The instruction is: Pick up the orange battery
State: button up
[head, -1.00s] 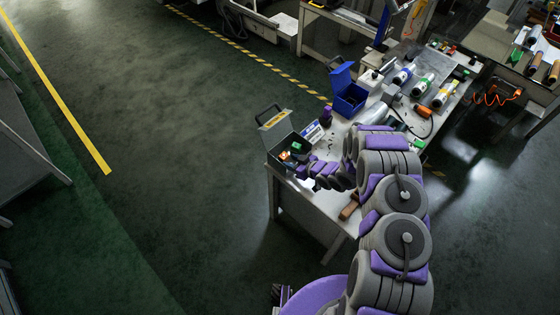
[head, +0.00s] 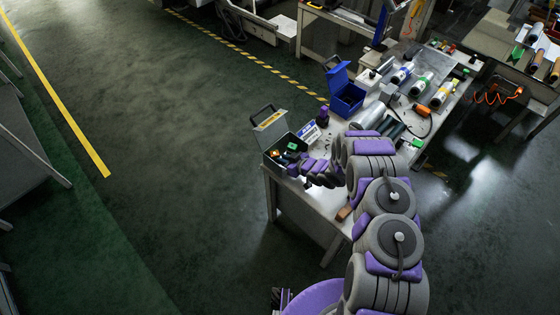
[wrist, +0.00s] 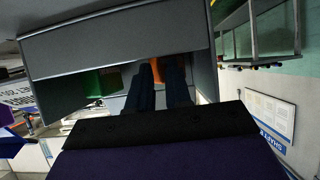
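The orange battery (head: 276,153) lies inside an open grey toolbox (head: 263,140) at the near left end of the workbench. In the wrist view the orange battery (wrist: 182,72) shows at the tips of my gripper, partly hidden behind the right finger. My gripper (wrist: 159,65) reaches into the toolbox with its two dark fingers apart and a gap between them. Whether a finger touches the battery I cannot tell. In the head view my gripper (head: 286,157) is small and dark against the box.
A green block (head: 291,148) is also in the toolbox, left of the fingers in the wrist view (wrist: 95,83). The toolbox lid stands raised. A blue bin (head: 348,98) and several rolls stand farther along the workbench (head: 318,203). Left of the bench is open floor.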

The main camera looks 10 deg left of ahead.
jog(key=shift+c, duration=1.4)
jog(key=shift+s+a, duration=0.1)
jog(key=shift+a, duration=0.2)
grip_shut()
jog(key=shift+a+r, duration=0.5)
jog(key=shift+r, duration=0.2)
notch_tip(320, 180, up, 8)
jog(key=p, duration=0.2)
jog(key=shift+d+r, duration=0.25)
jog(key=shift+d, duration=0.05)
